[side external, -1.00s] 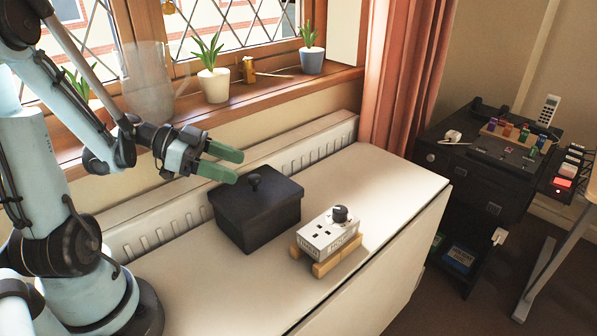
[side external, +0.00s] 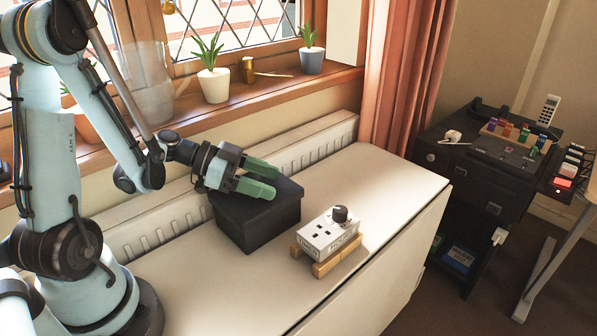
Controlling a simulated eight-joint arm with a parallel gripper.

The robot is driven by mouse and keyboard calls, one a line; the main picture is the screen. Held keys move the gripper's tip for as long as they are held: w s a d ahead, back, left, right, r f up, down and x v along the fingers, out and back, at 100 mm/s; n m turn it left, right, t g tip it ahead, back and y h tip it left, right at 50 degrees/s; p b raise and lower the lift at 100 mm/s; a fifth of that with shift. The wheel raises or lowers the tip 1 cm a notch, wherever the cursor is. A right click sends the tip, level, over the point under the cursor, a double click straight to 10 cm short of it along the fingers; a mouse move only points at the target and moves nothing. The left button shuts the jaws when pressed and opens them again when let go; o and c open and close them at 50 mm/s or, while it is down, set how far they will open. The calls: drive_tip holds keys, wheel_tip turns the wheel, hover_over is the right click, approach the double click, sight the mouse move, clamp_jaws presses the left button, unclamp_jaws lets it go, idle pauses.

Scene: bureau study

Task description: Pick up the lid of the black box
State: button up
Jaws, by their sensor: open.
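The black box (side external: 262,228) stands on the white table, with its black lid (side external: 288,193) on top. My gripper (side external: 268,180) is at the lid's far left part, its green fingers pointing right, level with or just above the lid. The fingers are apart. The lid's knob is hidden behind or between the fingers, so I cannot tell whether they touch it.
A white box with a black knob (side external: 328,234) rests on wooden blocks (side external: 325,264) right of the black box. A radiator (side external: 325,140) and a sill with potted plants (side external: 213,84) lie behind. The front of the white table (side external: 210,290) is clear.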

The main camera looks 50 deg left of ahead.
drive_tip(key=c, duration=1.1)
drive_tip(key=shift+o, duration=0.2)
drive_tip(key=shift+r, duration=0.2)
